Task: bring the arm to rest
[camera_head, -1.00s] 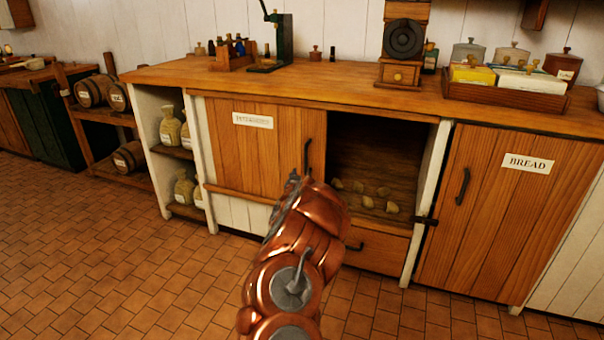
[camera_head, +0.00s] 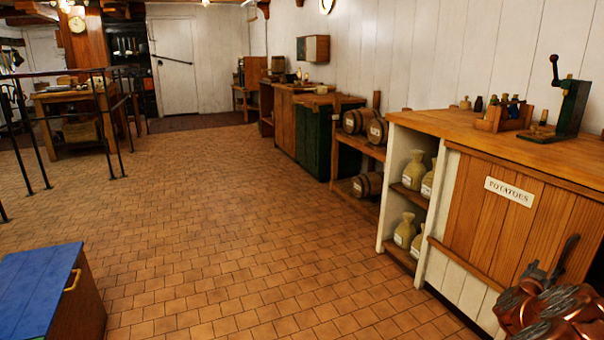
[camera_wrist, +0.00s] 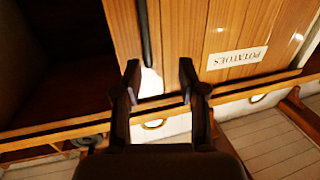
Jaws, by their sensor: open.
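My arm (camera_head: 548,312) shows as copper-coloured links at the bottom right of the head view, in front of the potato cupboard. In the wrist view my gripper (camera_wrist: 158,80) has its two dark fingers spread apart, with nothing between them. The fingers point at the wooden sliding door (camera_wrist: 205,40) with the POTATOES label, which looks upside down there. The same door (camera_head: 490,225) is at the right of the head view. A dark opening (camera_wrist: 55,60) lies beside the door in the wrist view. I cannot tell how far the fingertips are from the door.
The counter (camera_head: 480,128) runs along the right, with a bottle rack (camera_head: 505,115) and a green press (camera_head: 570,110) on it. Jars (camera_head: 414,172) and barrels (camera_head: 367,184) sit on shelves. A blue-topped box (camera_head: 40,285) stands at lower left. The tiled floor (camera_head: 230,210) between is clear.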

